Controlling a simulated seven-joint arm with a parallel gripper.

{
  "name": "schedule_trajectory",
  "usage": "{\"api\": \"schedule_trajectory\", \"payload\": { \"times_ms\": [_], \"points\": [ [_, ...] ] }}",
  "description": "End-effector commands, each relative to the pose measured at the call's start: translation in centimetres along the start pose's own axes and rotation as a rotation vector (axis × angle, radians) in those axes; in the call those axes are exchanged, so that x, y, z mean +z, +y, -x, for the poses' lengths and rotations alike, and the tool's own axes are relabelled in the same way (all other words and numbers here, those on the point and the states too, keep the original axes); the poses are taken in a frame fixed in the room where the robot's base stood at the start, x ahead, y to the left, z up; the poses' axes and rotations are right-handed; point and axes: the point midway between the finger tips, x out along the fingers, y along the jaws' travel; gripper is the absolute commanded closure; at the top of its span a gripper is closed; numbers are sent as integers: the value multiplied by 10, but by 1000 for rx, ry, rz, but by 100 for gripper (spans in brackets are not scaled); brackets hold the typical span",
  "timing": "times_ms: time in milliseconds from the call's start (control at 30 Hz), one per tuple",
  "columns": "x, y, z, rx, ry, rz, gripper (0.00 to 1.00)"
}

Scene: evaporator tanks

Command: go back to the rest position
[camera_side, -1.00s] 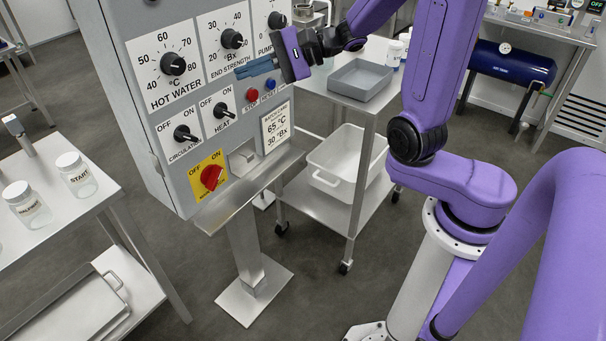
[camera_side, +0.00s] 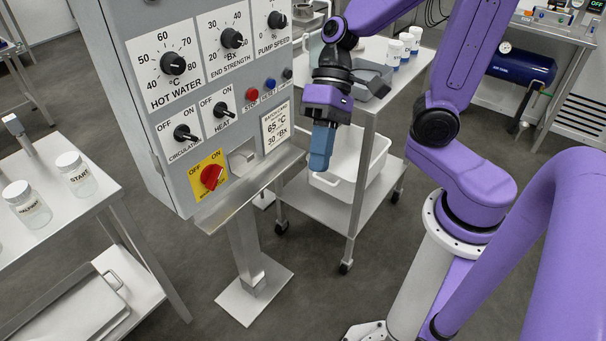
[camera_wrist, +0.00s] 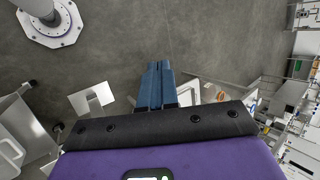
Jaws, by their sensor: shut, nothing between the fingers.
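My gripper (camera_side: 320,160) points downward in the side view, in front of the steel trolley and to the right of the control panel (camera_side: 215,90). Its blue fingers are shut and empty, and they touch nothing that I can see. In the wrist view the closed fingers (camera_wrist: 156,85) lie side by side above the grey floor. The panel carries several black knobs, a red button (camera_side: 252,94), a blue button (camera_side: 270,83) and a red rotary switch (camera_side: 212,177) on a yellow plate.
A bench (camera_side: 90,200) with jars stands at left. Open floor (camera_side: 310,290) lies in front.

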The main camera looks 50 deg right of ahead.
Motion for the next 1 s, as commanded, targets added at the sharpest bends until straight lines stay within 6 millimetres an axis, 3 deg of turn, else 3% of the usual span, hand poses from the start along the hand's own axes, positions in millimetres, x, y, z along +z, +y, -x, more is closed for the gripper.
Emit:
{"api": "schedule_trajectory", "payload": {
  "times_ms": [200,500,1000],
  "points": [
    [33,24,-4,179,-75,212,100],
    [64,54,-2,404,-130,522,100],
    [88,74,7,648,-120,977,100]
  ]
}}
